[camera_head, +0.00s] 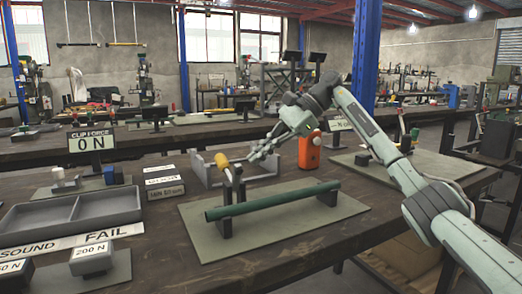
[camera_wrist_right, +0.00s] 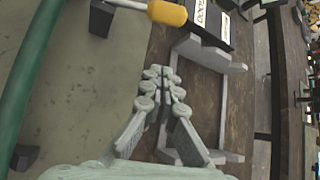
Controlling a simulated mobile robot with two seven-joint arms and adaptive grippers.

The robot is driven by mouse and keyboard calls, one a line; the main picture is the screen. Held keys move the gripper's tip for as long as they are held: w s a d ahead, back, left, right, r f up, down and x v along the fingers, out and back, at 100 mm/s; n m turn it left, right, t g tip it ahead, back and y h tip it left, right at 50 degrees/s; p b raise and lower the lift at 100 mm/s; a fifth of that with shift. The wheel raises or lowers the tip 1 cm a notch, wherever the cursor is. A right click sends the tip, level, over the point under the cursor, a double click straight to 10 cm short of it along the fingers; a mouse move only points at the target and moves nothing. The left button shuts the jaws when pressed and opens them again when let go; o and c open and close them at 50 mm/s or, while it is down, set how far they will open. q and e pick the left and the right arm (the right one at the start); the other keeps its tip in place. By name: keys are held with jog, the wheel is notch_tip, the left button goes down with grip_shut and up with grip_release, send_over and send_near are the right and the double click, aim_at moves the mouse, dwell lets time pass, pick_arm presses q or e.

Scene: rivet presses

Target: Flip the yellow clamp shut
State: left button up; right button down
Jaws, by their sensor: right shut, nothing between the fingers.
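The green tube (camera_head: 275,200) lies across dark supports on a grey-green mat (camera_head: 205,235). My right gripper (camera_head: 256,156) is shut and empty, just right of the yellow handle and apart from it. Its closed fingertips (camera_wrist_right: 163,76) show in the wrist view below the handle. My left gripper is not in view.
A grey bracket (camera_head: 205,172) stands just behind the clamp and beneath my right gripper. An orange device (camera_head: 309,150) stands to the right.

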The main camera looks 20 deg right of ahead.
aim_at(228, 164)
jog(key=x, duration=0.6)
jog(key=a+r, duration=0.1)
jog(key=s+r, duration=0.1)
jog(key=shift+a+r, duration=0.3)
jog(key=shift+a, duration=0.05)
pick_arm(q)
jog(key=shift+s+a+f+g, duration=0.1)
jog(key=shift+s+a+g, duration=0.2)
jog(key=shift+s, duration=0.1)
pick_arm(e)
jog(key=shift+s+a+r, duration=0.15)
jog(key=shift+r, duration=0.15)
